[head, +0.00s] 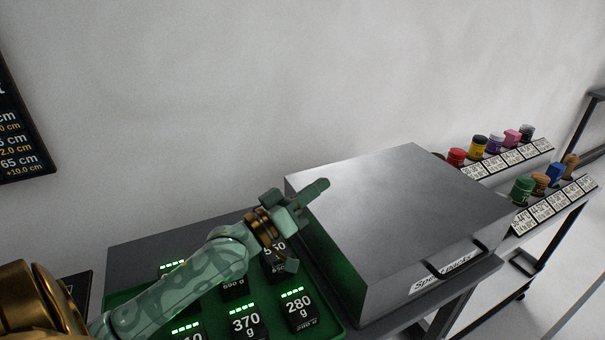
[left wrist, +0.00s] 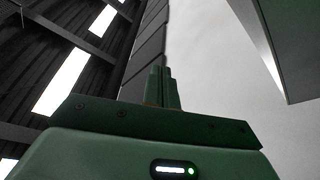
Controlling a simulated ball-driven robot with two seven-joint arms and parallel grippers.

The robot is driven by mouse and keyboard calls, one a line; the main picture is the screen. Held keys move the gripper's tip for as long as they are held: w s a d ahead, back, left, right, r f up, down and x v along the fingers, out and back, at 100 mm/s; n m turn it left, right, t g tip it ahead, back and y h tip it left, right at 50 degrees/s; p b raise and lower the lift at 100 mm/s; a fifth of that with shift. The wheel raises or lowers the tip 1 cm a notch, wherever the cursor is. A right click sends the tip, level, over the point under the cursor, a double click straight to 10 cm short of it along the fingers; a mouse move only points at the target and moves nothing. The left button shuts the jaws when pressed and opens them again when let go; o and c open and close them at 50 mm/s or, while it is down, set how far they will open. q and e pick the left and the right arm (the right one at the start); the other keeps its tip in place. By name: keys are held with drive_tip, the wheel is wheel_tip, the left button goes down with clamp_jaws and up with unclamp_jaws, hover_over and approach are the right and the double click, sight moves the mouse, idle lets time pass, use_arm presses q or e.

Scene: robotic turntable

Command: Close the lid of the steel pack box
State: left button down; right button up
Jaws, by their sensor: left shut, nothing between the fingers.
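The steel pack box (head: 390,290) stands on the dark table, right of the green tray. Its grey lid (head: 400,205) lies flat over the top, and I see no clear gap along the visible edges. A dark handle (head: 456,262) is on the front side, above a white label. My left gripper (head: 316,190) is by the lid's left edge, near its back left corner in the picture. Whether it touches the lid I cannot tell. My right gripper is out of view.
A green tray (head: 335,318) with several dark weight blocks (head: 299,310) lies under my left arm. At the right, a rack (head: 550,205) holds several coloured jars. A dark sign (head: 20,130) hangs at the left. The space above the lid is clear.

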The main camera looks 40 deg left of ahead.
use_arm(q)
drive_tip(key=shift+s+d+f, duration=0.45)
drive_tip(key=shift+d+f, duration=0.25)
drive_tip(key=shift+s+d+f, duration=0.4)
drive_tip(key=shift+d+f, duration=0.25)
drive_tip(key=shift+f, duration=0.05)
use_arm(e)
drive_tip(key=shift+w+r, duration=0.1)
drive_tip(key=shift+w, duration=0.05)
